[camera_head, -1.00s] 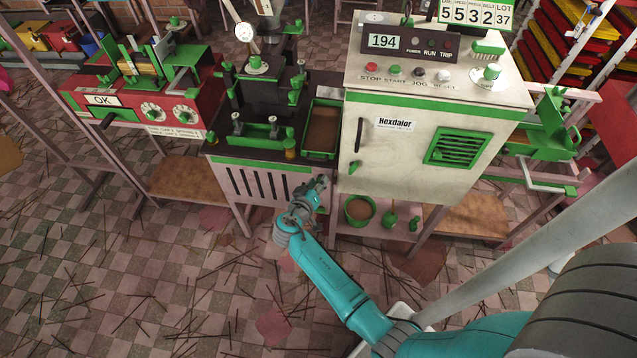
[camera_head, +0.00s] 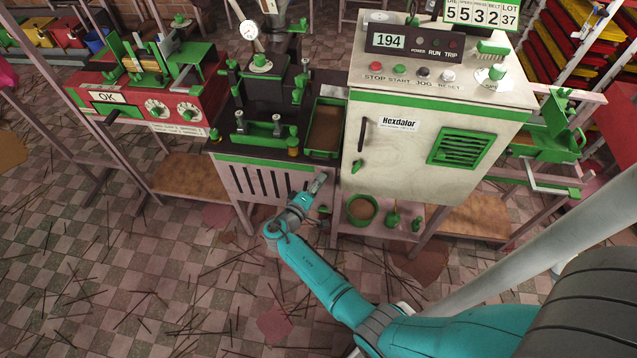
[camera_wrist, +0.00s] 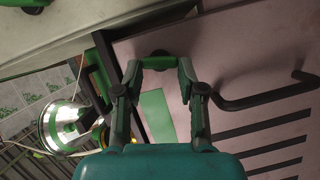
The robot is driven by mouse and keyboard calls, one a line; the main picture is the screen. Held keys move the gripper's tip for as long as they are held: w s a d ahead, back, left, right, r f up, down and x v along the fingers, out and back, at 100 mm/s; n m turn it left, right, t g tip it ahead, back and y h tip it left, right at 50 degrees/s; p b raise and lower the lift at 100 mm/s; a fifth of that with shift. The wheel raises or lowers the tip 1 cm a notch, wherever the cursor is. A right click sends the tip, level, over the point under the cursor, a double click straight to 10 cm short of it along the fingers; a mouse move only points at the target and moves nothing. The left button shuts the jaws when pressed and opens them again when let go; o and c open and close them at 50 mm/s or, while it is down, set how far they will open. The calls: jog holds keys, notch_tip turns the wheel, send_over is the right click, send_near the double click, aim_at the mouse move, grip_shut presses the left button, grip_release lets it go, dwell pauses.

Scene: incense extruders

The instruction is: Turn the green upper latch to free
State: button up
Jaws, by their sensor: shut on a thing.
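The green upper latch (camera_wrist: 155,61) sits on the pale slotted panel (camera_wrist: 225,60), near that panel's dark edge in the wrist view. My gripper (camera_wrist: 158,66) has its two fingers on either side of the latch, shut on it. The fingers cover the latch's ends. In the head view my gripper (camera_head: 320,180) is at the upper right of the slotted panel (camera_head: 236,180) and hides the latch.
A dark bar handle (camera_wrist: 265,98) stands out from the panel close to my right finger. A green bowl (camera_head: 361,209) is on the low shelf to the right. The white cabinet (camera_head: 400,165) rises above it. Thin sticks litter the floor.

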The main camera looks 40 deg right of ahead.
dwell(0.3)
jog(key=o, duration=1.1)
jog(key=shift+o, duration=0.2)
jog(key=shift+a, duration=0.1)
jog(key=f+v, duration=0.1)
jog(key=v, duration=1)
jog(key=shift+a+r, duration=0.4)
jog(key=shift+r, duration=0.1)
jog(key=shift+s, duration=0.1)
